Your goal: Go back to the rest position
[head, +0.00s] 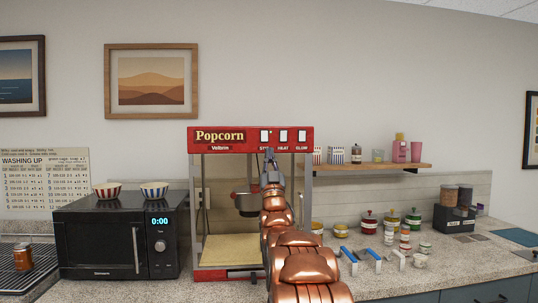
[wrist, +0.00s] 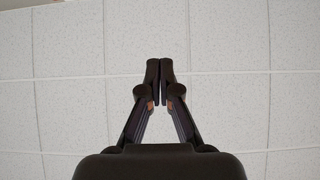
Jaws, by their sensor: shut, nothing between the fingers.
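My gripper (head: 269,158) is at the top end of my copper-coloured arm, raised in front of the popcorn machine (head: 223,137) in the head view. It points up, and nothing hangs from it. In the wrist view, my gripper (wrist: 160,68) has its two dark fingertips together with nothing between them. My arm hides part of the popcorn machine's right side and window.
A black microwave (head: 95,240) with two striped bowls on top stands left of the popcorn machine. Several jars, blue-handled scoops (head: 348,254) and dispensers (head: 447,219) stand on the speckled counter (head: 480,255) at right. A wooden shelf (head: 420,165) holds cups and boxes above them.

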